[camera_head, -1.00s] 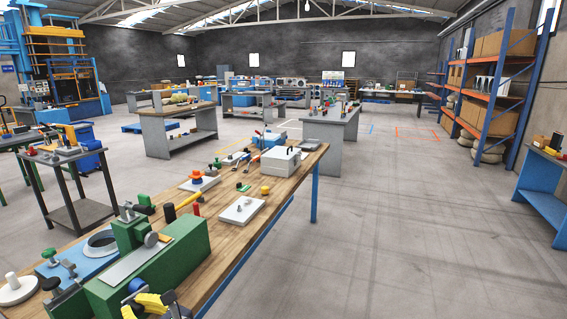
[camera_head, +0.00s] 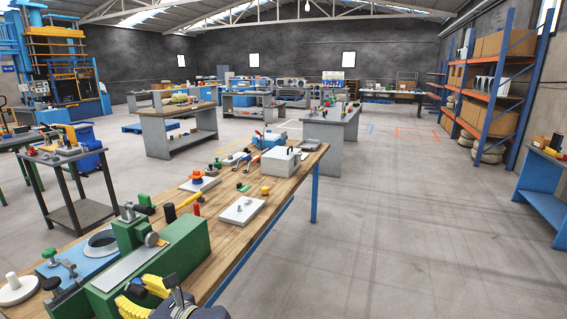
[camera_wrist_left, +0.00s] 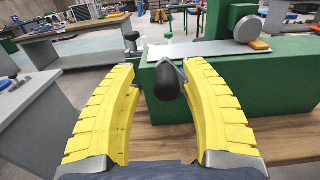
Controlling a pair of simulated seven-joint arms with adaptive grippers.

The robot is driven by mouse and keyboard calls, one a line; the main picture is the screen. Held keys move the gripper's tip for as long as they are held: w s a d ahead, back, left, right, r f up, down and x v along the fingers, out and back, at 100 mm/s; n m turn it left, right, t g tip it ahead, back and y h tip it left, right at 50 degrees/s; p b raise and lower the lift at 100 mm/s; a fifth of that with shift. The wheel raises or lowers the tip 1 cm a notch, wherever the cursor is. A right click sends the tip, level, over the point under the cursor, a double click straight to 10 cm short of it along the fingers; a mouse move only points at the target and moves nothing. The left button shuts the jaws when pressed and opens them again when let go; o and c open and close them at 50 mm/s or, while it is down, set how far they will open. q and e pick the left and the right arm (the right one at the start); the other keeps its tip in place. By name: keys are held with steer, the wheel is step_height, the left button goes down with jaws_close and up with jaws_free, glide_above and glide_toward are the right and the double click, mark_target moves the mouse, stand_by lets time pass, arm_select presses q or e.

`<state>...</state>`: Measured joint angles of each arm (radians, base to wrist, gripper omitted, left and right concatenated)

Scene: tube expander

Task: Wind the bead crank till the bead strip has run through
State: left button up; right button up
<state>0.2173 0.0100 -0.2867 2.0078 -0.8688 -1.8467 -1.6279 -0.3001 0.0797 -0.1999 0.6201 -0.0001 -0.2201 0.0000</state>
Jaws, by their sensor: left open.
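The green bead machine (camera_head: 172,262) stands at the near end of the wooden bench, with a flat pale metal strip (camera_head: 128,266) along its top. I cannot tell whether this is the bead strip. A grey roller (camera_head: 152,239) sits on its upright. In the left wrist view, the crank's black knob (camera_wrist_left: 168,82) sticks out from the green body (camera_wrist_left: 235,85), with a bit of grey metal (camera_wrist_left: 183,72) beside it. My left gripper (camera_head: 134,294) has yellow ribbed fingers, open on either side of the knob; it also shows in the wrist view (camera_wrist_left: 160,78). Contact is not clear. My right gripper is not in view.
A blue plate with a ring (camera_head: 100,243) and a white disc (camera_head: 17,289) lie left of the machine. A red-handled tool (camera_head: 196,209), a white plate (camera_head: 243,210) and a white box (camera_head: 280,160) are further along the bench.

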arm_select(q)
steer(key=shift+d, duration=0.1)
steer(key=shift+v, duration=3.45)
steer(key=shift+f, duration=0.1)
